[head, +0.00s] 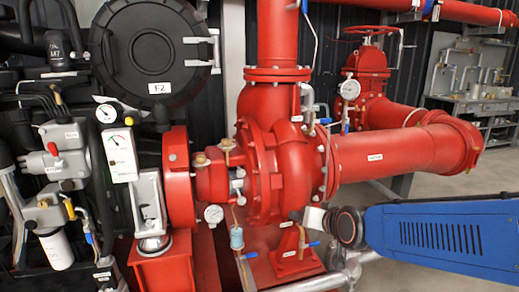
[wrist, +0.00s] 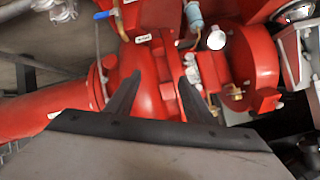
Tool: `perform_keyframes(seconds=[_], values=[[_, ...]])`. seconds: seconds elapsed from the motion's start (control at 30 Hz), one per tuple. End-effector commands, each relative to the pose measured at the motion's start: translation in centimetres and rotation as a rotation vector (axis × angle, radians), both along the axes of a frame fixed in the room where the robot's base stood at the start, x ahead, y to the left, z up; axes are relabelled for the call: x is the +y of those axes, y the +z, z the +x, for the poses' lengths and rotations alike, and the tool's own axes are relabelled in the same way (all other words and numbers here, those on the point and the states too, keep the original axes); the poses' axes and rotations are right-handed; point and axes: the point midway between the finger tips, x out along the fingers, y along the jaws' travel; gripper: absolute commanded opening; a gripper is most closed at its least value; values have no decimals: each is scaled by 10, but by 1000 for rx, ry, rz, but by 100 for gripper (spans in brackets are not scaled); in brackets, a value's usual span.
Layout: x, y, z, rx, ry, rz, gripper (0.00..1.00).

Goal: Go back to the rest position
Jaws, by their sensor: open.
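My gripper (wrist: 161,80) shows in the wrist view, with its two dark tapered fingers apart and nothing between them. The fingers point toward the red pump casing (wrist: 143,58); whether they touch it cannot be told. The wrist picture shows the pump turned over compared with the head view. In the head view the red pump (head: 270,165) stands in the middle, and I cannot make out the gripper's fingers there.
A red pipe (head: 385,155) runs right from the pump, with a gauge (head: 349,89) and handwheel (head: 371,31) behind. Hoses and a grey valve block (head: 65,150) crowd the left, below a round black cover (head: 153,55). A workbench (head: 485,105) stands far right beyond open floor.

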Motion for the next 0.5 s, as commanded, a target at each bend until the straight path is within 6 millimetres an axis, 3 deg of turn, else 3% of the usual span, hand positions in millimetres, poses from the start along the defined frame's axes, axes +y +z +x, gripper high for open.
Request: perform_keyframes(seconds=[0.1, 0.27, 0.5], values=[[-33, -2, -34, 80, 6, -69, 48], [-73, -9, -88, 203, 17, -167, 48], [-127, -22, -180, 400, 16, -295, 48]])
